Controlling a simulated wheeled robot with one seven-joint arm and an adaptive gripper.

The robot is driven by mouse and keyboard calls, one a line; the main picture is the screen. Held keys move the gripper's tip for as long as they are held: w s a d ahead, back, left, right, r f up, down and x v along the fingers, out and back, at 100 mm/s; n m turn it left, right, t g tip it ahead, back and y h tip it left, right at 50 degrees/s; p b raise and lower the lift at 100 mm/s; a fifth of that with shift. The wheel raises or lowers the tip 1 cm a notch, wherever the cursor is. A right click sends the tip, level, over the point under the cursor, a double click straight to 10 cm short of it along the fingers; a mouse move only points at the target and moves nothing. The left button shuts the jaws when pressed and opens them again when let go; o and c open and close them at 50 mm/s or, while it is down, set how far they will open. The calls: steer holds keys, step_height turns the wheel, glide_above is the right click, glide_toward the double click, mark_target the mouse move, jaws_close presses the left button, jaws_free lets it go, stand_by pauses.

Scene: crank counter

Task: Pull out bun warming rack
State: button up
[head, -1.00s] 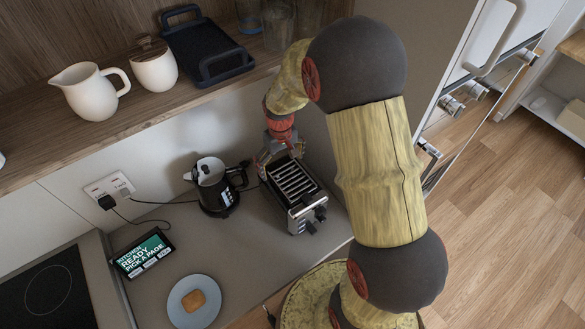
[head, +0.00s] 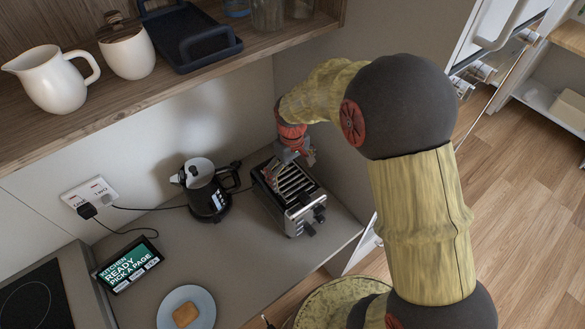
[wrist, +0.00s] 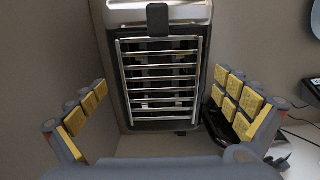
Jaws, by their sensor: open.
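The bun warming rack (head: 296,186) is a set of thin silver bars on top of the chrome and black toaster (head: 301,219) on the counter. In the wrist view the rack (wrist: 158,72) is a ladder-like grid in the upper middle, with a dark tab at the toaster's far end. My gripper (head: 295,157) is above the toaster's wall-side end. In the wrist view its yellow-padded fingers (wrist: 160,95) are open, one each side of the rack's near end.
A black kettle (head: 207,190) stands left of the toaster, its cord running to a wall socket. A tablet (head: 128,265) and a plate (head: 198,296) with a brown piece of food lie nearer. A wooden shelf (head: 170,90) with jugs and a tray overhangs behind. A side wall is right of the toaster.

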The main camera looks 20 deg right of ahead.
mark_target(292, 184)
steer(key=shift+f, duration=2.1)
steer(key=c, duration=0.4)
steer(key=c, duration=0.7)
steer(key=shift+c, duration=0.2)
steer(key=shift+r+p, duration=0.35)
steer(key=shift+r, duration=0.3)
steer(key=shift+c, duration=0.6)
steer(key=shift+r, duration=0.15)
steer(key=shift+r+p, duration=1.85)
steer(key=shift+r, duration=1)
